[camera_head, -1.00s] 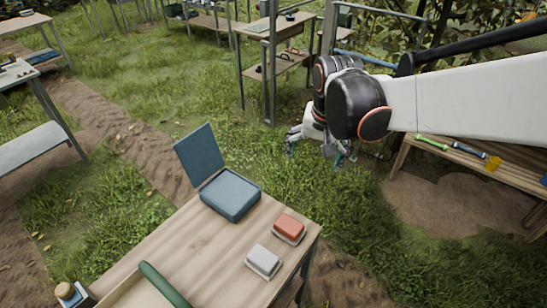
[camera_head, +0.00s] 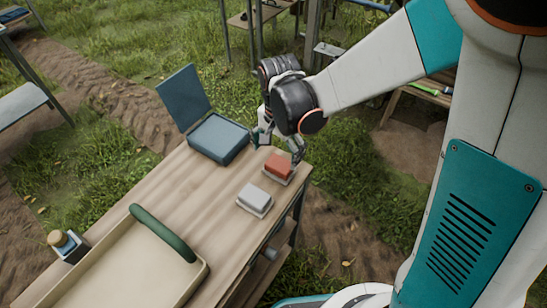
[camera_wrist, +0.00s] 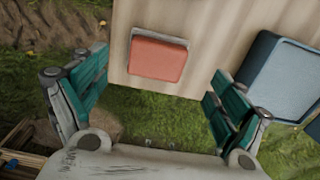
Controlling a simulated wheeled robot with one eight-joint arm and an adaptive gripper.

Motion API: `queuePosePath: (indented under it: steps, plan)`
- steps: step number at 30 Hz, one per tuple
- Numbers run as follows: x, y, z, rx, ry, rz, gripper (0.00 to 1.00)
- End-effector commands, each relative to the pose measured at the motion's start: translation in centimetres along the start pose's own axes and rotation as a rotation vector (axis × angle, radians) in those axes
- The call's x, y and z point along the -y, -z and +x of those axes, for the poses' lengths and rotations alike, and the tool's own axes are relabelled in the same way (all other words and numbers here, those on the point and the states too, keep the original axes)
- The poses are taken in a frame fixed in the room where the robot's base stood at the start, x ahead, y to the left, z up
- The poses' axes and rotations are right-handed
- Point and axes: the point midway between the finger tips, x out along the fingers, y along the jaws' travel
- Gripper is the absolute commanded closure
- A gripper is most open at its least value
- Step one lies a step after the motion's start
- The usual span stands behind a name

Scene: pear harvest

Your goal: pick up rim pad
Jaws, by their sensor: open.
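A green curved pad (camera_head: 163,233) lies along the far rim of a beige tray (camera_head: 192,283) on the wooden table; it looks like the rim pad, but I cannot be sure. A red block (camera_head: 278,165) on a pale base sits near the table's far right corner. A grey block (camera_head: 254,198) on a similar base is nearer. My gripper (camera_head: 280,145) is open and empty above the red block's end of the table. In the wrist view, its teal fingers (camera_wrist: 158,80) are spread wide, with the red block (camera_wrist: 156,59) ahead between them.
An open blue case (camera_head: 218,138) stands left of my gripper; it also shows at right in the wrist view (camera_wrist: 280,75). A small bottle-like item (camera_head: 66,245) stands at the table's left edge. Bare wood lies between case and tray. Grass surrounds the table.

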Motion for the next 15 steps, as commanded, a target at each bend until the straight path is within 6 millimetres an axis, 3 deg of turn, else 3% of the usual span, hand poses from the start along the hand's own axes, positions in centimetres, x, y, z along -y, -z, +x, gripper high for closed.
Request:
queuePosePath:
  steps: [3,11,15]
  plan:
    - [0.0,0.1,1.6,0.000,0.000,0.001,0.10]
    - [0.0,0.4,2.9,0.000,0.000,0.002,0.10]
    - [-0.2,0.8,4.9,0.000,0.000,0.002,0.10]
